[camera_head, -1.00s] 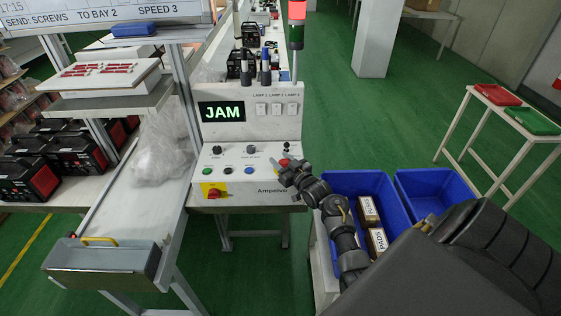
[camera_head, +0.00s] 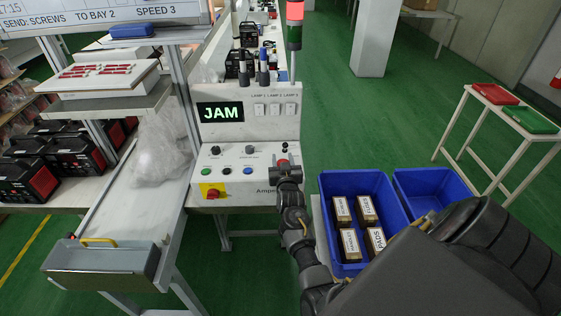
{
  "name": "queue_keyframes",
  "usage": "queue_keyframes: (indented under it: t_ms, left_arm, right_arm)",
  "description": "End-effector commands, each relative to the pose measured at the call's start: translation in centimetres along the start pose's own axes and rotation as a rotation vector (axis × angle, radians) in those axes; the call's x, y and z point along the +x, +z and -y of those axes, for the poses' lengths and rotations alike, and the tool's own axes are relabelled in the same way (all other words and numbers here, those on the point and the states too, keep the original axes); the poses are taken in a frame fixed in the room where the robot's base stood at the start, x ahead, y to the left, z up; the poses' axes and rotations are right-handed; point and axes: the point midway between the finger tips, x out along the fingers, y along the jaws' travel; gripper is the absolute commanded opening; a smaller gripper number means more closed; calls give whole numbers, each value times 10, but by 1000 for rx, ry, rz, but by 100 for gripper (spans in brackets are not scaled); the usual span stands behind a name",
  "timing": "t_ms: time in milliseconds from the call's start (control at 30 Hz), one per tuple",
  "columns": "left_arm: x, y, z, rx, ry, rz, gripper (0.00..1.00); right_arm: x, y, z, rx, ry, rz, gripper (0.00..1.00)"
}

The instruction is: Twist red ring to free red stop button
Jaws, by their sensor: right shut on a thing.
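My left gripper is not in view.
The panel (camera_head: 232,172) also has a red knob on a yellow plate (camera_head: 213,192) and several coloured buttons. The display (camera_head: 221,112) reads JAM. A blue bin (camera_head: 335,183) with several boxes stands close right of my right arm.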

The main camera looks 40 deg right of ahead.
Motion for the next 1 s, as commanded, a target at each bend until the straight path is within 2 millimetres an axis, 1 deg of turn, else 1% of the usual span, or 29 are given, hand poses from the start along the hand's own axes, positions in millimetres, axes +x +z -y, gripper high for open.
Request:
queue_keyframes:
  t_ms: [33, 300, 767, 800, 933, 967, 1000]
  left_arm:
    - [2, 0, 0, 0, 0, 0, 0]
    - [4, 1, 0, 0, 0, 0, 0]
    - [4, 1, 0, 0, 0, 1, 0]
    - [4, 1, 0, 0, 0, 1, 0]
    - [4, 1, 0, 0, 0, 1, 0]
    - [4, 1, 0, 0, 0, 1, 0]
    - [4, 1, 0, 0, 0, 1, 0]
  right_arm:
    - [0, 0, 2, 4, 21, 0, 19]
    - [0, 0, 0, 2, 103, -1, 19]
    - [0, -1, 0, 1, 118, -1, 19]
    - [0, -1, 0, 1, 117, -2, 44]
    - [0, -1, -1, 1, 118, -1, 61]
    - [0, 0, -1, 1, 118, -1, 64]
    - [0, 0, -2, 1, 119, -1, 64]
